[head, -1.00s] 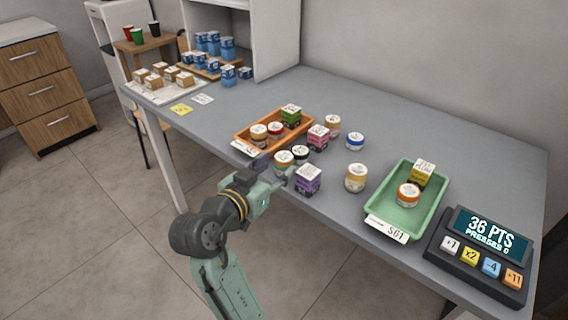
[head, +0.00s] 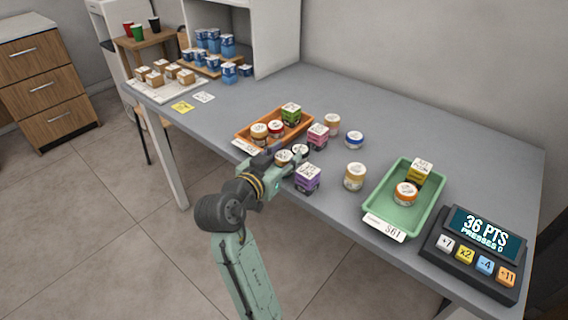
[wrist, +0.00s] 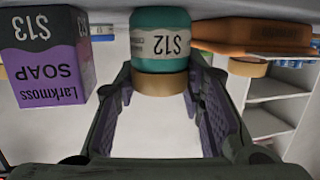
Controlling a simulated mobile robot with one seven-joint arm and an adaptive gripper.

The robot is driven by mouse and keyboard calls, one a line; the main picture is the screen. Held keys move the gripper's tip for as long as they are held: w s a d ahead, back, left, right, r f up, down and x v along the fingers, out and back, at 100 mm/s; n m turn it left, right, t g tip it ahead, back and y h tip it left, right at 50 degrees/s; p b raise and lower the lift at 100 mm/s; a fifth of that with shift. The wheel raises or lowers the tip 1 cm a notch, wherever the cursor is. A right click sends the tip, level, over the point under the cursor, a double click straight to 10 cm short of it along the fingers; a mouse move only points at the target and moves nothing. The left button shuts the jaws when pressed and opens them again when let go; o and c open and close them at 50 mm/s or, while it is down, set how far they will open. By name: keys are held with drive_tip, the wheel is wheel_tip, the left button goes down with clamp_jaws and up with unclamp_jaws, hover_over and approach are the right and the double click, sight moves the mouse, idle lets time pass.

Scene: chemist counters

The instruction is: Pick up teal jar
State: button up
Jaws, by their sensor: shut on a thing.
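In the head view, my gripper (head: 286,165) is at the counter's front edge. The pale-topped jar (head: 283,157) between its fingers there seems to be the same jar; its body is mostly hidden.
A purple soap box (head: 307,178) stands close on the right of my gripper. An orange tray (head: 243,138) with jars and a green box is just behind it. A dark-sided jar (head: 300,150), pink box (head: 317,136) and cream jar (head: 355,176) stand nearby. A green tray (head: 433,207) is further right.

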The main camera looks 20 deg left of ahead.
drive_tip(key=c, duration=0.5)
drive_tip(key=shift+r, duration=0.2)
